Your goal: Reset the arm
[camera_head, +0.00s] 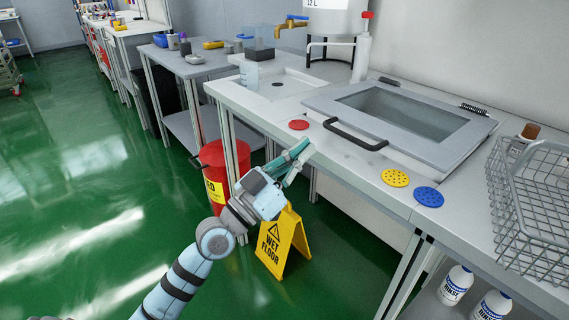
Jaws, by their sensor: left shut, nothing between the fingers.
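My left gripper (296,158) comes in from the lower left and is shut, with nothing between its fingers. It is near the front edge of the white bench (345,178), in front of a red disc (299,125) on the bench top. From this view I cannot tell whether the fingertips touch the bench edge. My right gripper is not in view.
A grey-framed glass lid (397,112) with a black handle, yellow disc (395,178), blue disc (428,196) and wire basket (535,210) are on the bench. A red bin (213,165) and yellow wet-floor sign (284,245) stand below. Green floor at left is open.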

